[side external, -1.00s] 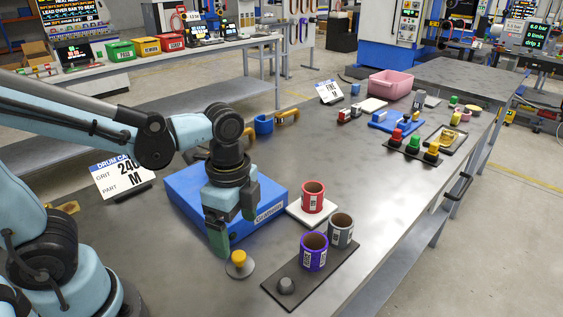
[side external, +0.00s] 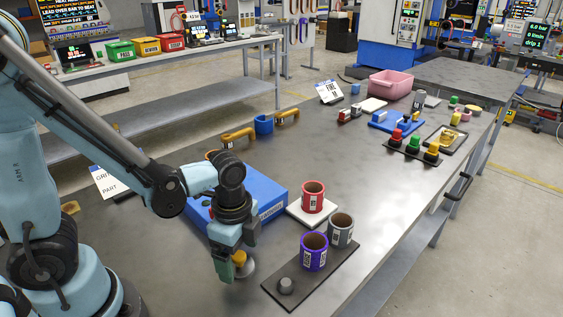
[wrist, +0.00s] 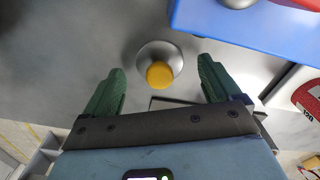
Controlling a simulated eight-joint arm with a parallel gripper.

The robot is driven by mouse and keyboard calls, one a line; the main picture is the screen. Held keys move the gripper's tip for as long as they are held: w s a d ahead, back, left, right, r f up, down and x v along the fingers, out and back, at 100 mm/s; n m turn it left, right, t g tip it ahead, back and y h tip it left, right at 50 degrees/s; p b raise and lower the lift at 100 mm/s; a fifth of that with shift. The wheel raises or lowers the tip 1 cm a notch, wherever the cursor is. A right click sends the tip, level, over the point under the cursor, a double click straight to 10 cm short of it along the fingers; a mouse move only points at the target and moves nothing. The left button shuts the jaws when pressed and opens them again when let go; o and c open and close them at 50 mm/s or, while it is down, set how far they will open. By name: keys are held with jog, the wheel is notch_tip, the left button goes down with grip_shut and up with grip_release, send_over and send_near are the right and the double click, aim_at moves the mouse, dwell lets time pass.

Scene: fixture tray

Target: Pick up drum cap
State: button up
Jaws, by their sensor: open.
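The drum cap, a grey disc with a yellow knob, lies flat on the bench in front of the blue box; it shows in the side view (side external: 248,269) and in the wrist view (wrist: 159,72). My gripper (side external: 237,256) is open just above it in the side view, and one finger hides part of the disc. In the wrist view, the green fingers of my gripper (wrist: 160,85) are spread to either side, with the cap between and a little beyond their tips. The fingers hold nothing.
The blue box (side external: 262,190) is close behind my gripper. A red cup (side external: 312,196) stands on a white pad (side external: 296,211).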

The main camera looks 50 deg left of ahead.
jog(key=shift+f, duration=0.6)
jog(key=c, duration=1.1)
jog(key=shift+r, duration=0.2)
jog(key=shift+c, duration=0.2)
